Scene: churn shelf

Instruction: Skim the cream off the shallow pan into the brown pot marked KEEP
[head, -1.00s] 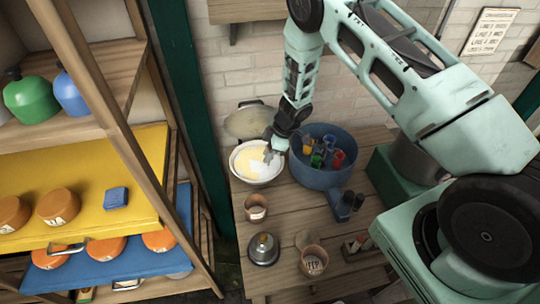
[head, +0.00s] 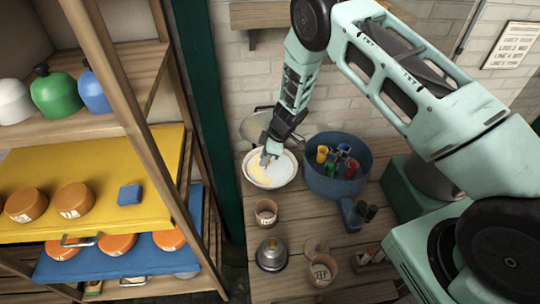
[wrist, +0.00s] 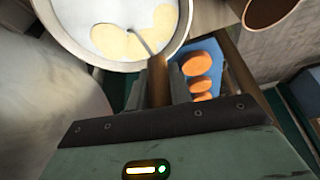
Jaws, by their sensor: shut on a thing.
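The shallow pan (head: 286,181) stands at the back of the wooden bench, white inside. Yellow cream (head: 257,170) lies on its left part, with white showing elsewhere. The wrist view shows pale yellow patches of cream (wrist: 112,38) on white inside the pan rim (wrist: 52,22). My gripper (head: 267,158) is over the pan, shut on a brown handle (wrist: 158,85). A thin grey part of this tool reaches into the pan at the cream; its end is unclear. The brown pot marked KEEP (head: 322,272) stands at the bench's front, its lettering partly readable.
A blue tub (head: 325,183) with coloured things stands right of the pan. A second brown pot (head: 266,212) and a grey metal domed thing (head: 271,254) stand in front. A round lid (head: 257,124) leans behind the pan. Shelves (head: 150,160) are at left.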

